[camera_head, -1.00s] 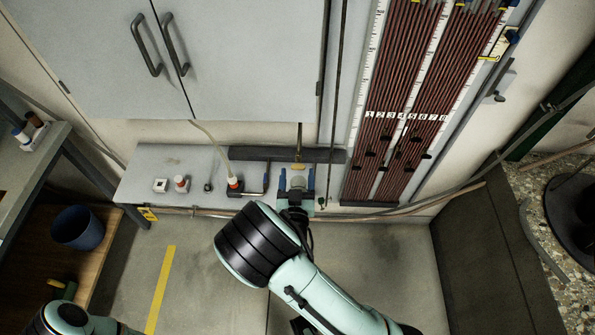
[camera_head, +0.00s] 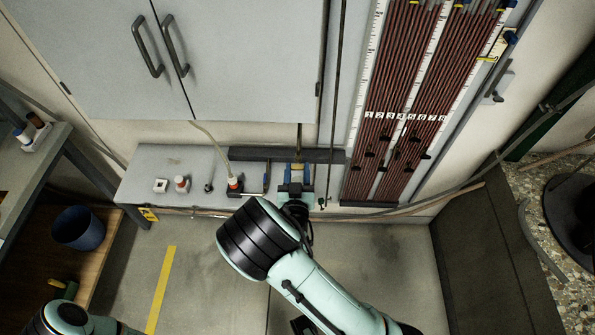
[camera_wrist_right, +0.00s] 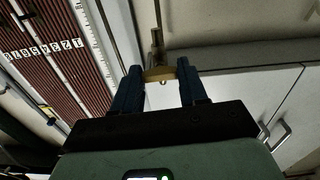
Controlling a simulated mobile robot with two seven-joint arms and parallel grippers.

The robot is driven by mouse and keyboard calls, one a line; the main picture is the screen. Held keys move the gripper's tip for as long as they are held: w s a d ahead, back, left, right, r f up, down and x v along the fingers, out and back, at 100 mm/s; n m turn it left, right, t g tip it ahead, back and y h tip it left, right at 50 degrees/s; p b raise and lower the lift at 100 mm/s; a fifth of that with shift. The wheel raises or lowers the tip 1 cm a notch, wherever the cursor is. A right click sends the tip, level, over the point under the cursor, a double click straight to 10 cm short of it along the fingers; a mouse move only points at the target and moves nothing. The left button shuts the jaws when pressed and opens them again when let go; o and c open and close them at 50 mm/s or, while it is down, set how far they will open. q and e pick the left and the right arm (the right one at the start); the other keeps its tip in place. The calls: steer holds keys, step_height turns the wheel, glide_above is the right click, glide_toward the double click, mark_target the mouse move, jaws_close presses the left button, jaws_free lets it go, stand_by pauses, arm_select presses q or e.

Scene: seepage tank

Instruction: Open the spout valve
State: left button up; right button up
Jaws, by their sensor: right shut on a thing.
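The spout valve shows as a small brass piece with a dark vertical stem in the right wrist view (camera_wrist_right: 159,74), below the wall cabinet. In the head view its stem (camera_head: 299,140) rises just beyond my right gripper (camera_head: 297,174). In the right wrist view the two blue fingers of my right gripper (camera_wrist_right: 160,72) stand on either side of the brass piece and are shut on it. The fingers partly hide the valve in the head view. Part of my left arm shows at the lower left, but its gripper is not clearly in view.
A grey bench (camera_head: 150,165) with small fittings and a red-and-white bottle (camera_head: 234,184) lies left of the valve. A manometer board (camera_head: 400,120) stands close on the right. The grey cabinet (camera_head: 240,60) is above. A blue bucket (camera_head: 78,228) sits at the left.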

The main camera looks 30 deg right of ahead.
arm_select(q)
steer(key=shift+r, duration=0.1)
arm_select(e)
steer(key=n+p, duration=0.1)
steer(key=n, duration=0.3)
steer(key=shift+n, duration=0.4)
steer(key=n+p, duration=0.1)
steer(key=n, duration=0.3)
steer(key=shift+n, duration=0.3)
steer(key=n+p, duration=0.1)
steer(key=n, duration=0.3)
steer(key=shift+n, duration=0.3)
arm_select(q)
steer(key=shift+w+r+p, duration=0.15)
steer(key=shift+w+r, duration=0.25)
steer(key=shift+r, duration=0.35)
steer(key=shift+w+r+p, duration=0.2)
steer(key=shift+w+r, duration=0.25)
steer(key=shift+r, duration=0.35)
steer(key=shift+w+r+p, duration=0.15)
steer(key=shift+w+r, duration=0.25)
steer(key=shift+r, duration=0.35)
arm_select(e)
steer(key=shift+n, duration=2.2)
steer(key=o, duration=1.1)
steer(key=shift+c, duration=0.2)
